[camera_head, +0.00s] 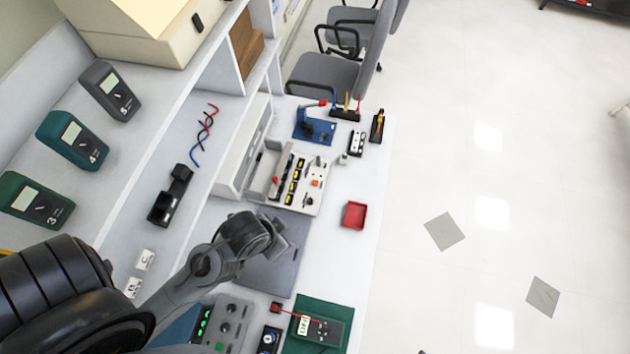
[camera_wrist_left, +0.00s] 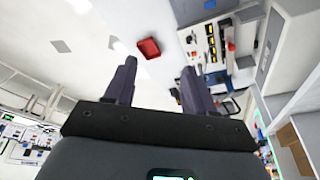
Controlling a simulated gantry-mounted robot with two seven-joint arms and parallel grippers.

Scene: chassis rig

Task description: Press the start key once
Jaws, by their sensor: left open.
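No key marked start can be made out in either view. A grey control box (camera_head: 229,322) with dark knobs and green lights stands at the bottom of the head view. A white and grey fixture panel (camera_head: 297,181) with yellow and orange parts sits farther along the bench; it also shows in the left wrist view (camera_wrist_left: 212,45). My left gripper (camera_head: 284,236) is over the dark grey mat, apart from both. In the left wrist view its two fingers (camera_wrist_left: 158,75) are spread with nothing between them. My right gripper is in neither view.
A green mat (camera_head: 299,343) with a dark device on it lies right of the control box. A red tray (camera_head: 354,215) sits near the bench's right edge. A blue fixture (camera_head: 314,128) stands farther back. Several meters (camera_head: 73,139) stand on the left shelf. The dark grey mat (camera_head: 275,272) looks clear.

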